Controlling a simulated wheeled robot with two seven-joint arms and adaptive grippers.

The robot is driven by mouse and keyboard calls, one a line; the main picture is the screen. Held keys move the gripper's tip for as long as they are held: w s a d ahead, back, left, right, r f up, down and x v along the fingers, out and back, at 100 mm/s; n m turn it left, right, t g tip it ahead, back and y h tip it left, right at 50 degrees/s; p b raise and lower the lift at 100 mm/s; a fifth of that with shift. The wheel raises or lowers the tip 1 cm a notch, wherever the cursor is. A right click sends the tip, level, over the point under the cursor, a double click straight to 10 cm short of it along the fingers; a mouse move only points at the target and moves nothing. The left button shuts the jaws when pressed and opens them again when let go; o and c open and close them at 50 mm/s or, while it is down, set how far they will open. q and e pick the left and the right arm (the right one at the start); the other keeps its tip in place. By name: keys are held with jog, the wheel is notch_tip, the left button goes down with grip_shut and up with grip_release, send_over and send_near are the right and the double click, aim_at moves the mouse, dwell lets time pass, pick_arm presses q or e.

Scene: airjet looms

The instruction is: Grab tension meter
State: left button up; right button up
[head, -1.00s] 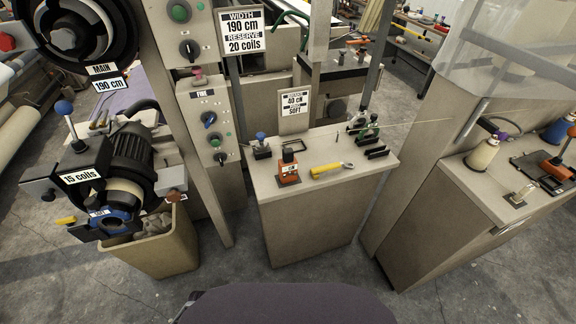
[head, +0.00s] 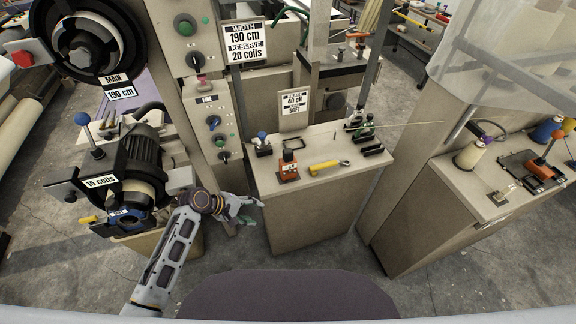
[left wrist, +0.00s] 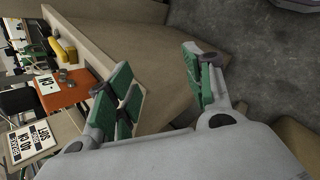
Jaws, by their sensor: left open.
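An orange-red device (head: 289,172) with a black top and a small white label stands near the front left of the small beige cabinet top (head: 340,182); it looks like the tension meter. It also shows in the left wrist view, where the orange device (left wrist: 60,95) lies left of my fingers. My left gripper (head: 246,209) is in front of the cabinet's left side, lower than its top and apart from the device. In the left wrist view my left gripper (left wrist: 165,90) has its green-padded fingers spread, with nothing between them. My right gripper is out of view.
A yellow tool (head: 323,167) lies just right of the device. A blue-knobbed piece (head: 262,145) stands behind it, and black holders (head: 370,148) sit at the right. A sign (head: 293,103) rises at the back. The control post (head: 212,125) stands left of the cabinet.

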pick_arm(q)
notch_tip(320, 180, up, 8)
jog(key=d+h+p, duration=0.1)
jog(key=d, duration=0.1)
jog(key=n+t+h, duration=0.1)
jog(key=n+h, duration=0.4)
jog(key=n, duration=0.6)
send_near(284, 152)
jog(key=s+a, duration=0.1)
jog(key=a, duration=0.1)
jog(key=shift+w+r, duration=0.2)
jog(key=shift+r, duration=0.05)
jog(key=x, duration=0.6)
jog(key=shift+w+d, duration=0.1)
jog(key=shift+b+x, duration=0.8)
jog(key=shift+x, duration=0.25)
jog(key=shift+d+f, duration=0.1)
jog(key=shift+d, duration=0.05)
